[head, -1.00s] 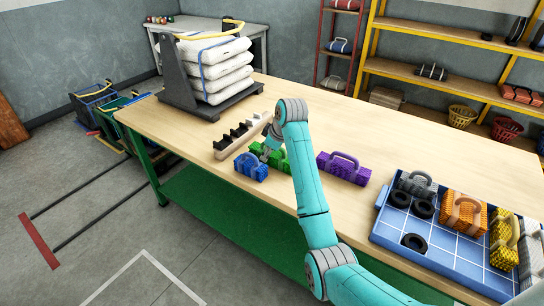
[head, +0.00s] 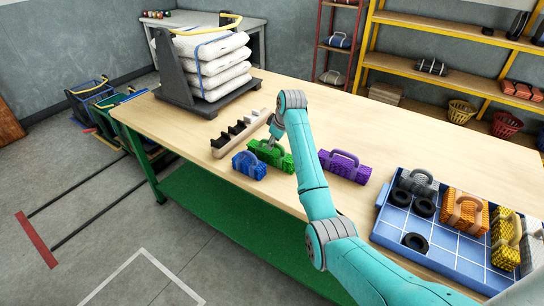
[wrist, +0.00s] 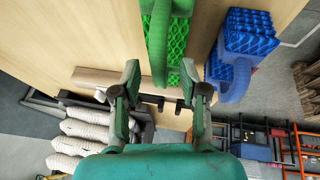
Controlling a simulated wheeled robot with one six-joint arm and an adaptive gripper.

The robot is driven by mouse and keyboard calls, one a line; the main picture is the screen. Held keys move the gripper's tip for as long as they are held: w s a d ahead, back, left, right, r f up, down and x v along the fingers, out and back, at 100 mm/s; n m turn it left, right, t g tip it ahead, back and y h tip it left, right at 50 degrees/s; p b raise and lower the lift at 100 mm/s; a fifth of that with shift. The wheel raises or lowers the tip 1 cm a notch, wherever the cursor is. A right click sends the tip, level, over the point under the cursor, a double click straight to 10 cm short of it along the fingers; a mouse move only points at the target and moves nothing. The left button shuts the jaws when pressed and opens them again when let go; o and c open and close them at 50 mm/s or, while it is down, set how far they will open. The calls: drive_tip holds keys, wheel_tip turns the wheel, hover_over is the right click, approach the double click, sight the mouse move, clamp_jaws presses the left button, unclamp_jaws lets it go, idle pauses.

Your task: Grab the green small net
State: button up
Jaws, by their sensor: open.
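The green small net (head: 270,155) is a bundle with an arched handle. It sits on the table between a blue net (head: 249,166) and a purple net (head: 345,165), partly behind my arm in the head view. In the wrist view the green net (wrist: 177,45) is at the top centre, and its handle (wrist: 158,45) reaches down between my fingers. My gripper (wrist: 160,75) is open, with one finger on each side of the handle and gaps showing. In the head view my gripper (head: 272,140) is small and partly hidden by my arm.
The blue net (wrist: 238,50) is close to the right finger. A wooden rack with black slots (head: 238,133) is just behind the nets. A stand of white sacks (head: 212,65) is at the far left. A blue tray (head: 425,240) with nets and black rings is at right.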

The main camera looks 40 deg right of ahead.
sight(272, 152)
drive_tip(key=shift+x, duration=1.35)
clamp_jaws()
